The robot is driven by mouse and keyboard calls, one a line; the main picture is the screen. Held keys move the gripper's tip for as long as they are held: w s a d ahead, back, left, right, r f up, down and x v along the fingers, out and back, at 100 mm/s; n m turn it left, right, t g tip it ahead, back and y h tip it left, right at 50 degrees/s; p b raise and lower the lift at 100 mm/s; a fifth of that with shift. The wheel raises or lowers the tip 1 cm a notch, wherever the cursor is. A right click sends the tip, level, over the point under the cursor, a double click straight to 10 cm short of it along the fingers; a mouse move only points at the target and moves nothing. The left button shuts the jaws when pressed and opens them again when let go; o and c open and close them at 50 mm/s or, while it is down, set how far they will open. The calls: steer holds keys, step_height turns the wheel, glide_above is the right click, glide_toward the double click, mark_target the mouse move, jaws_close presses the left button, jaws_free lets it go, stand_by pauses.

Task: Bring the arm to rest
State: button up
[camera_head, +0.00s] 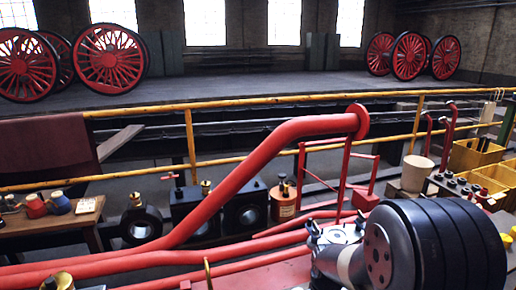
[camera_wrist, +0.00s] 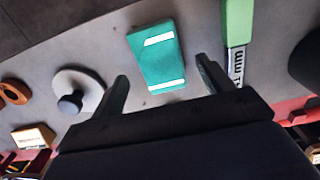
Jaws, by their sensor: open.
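My gripper (camera_wrist: 162,69) shows in the wrist view with its two dark fingers spread wide apart. It is open and nothing is held in it. A teal block with two white stripes (camera_wrist: 155,58) lies on a grey surface (camera_wrist: 195,30) beyond the gap between the fingers. I cannot tell how far the fingertips are from it. My gripper cannot be made out in the head view.
The wrist view shows a round pale disc with a dark knob (camera_wrist: 80,92) and a green bar (camera_wrist: 237,22). In the head view, thick red pipes (camera_head: 245,178) cross the foreground. A yellow railing (camera_head: 270,101) stands behind, with red wheels (camera_head: 107,58) beyond.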

step_height(320, 180, down, 3)
steer(key=shift+f+b, duration=0.1)
steer(key=shift+b, duration=0.35)
step_height(320, 180, up, 12)
steer(key=r+p, duration=0.1)
steer(key=p, duration=0.3)
step_height(320, 180, down, 13)
steer(key=b, duration=0.4)
step_height(320, 180, up, 10)
steer(key=r+p, duration=0.1)
steer(key=p, duration=0.3)
steer(key=shift+m, duration=0.9)
steer(key=w+f+p, duration=0.1)
steer(key=f+p, duration=0.1)
steer(key=p, duration=0.3)
steer(key=w+f+p, duration=0.2)
steer(key=p, duration=0.3)
steer(key=f+p, duration=0.1)
steer(key=p, duration=0.1)
steer(key=f+m+p, duration=0.1)
steer(key=p, duration=0.2)
steer(key=shift+s, duration=0.25)
steer(key=s+f+p, duration=0.1)
steer(key=f+p, duration=0.1)
steer(key=p, duration=0.2)
steer(key=shift+s+m, duration=0.15)
steer(key=shift+m, duration=0.25)
